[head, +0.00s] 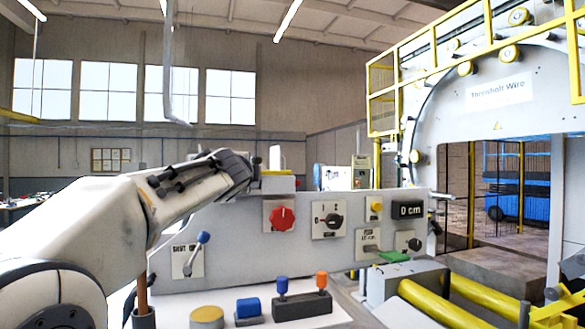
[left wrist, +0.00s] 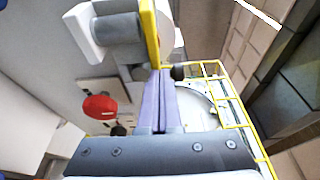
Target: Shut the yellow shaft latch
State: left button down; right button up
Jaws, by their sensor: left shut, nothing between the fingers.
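A yellow part that looks like the shaft latch (head: 278,184) sits at the top edge of the grey control panel, above the red knob. In the left wrist view a yellow bar (left wrist: 150,35) stands against a white and grey cylindrical fitting, just beyond my fingertips. A small black ball knob (left wrist: 178,72) is close beside the fingertips. My left gripper (head: 250,172) reaches in from the left, just left of the yellow part. Its fingers (left wrist: 160,74) are together and empty. I cannot tell whether they touch the latch, or how the latch is set. My right gripper is out of view.
The grey panel (head: 335,255) carries a red knob (head: 282,217), a black dial (head: 333,220) and a blue-tipped lever (head: 203,238). Blue and orange-tipped levers (head: 302,300) stand on the bench in front. Yellow rollers (head: 440,302) lie at right. Open air surrounds the panel's top.

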pick_arm(q)
jog(key=shift+w+a, duration=0.5)
jog(key=shift+a, duration=0.05)
dwell(0.4)
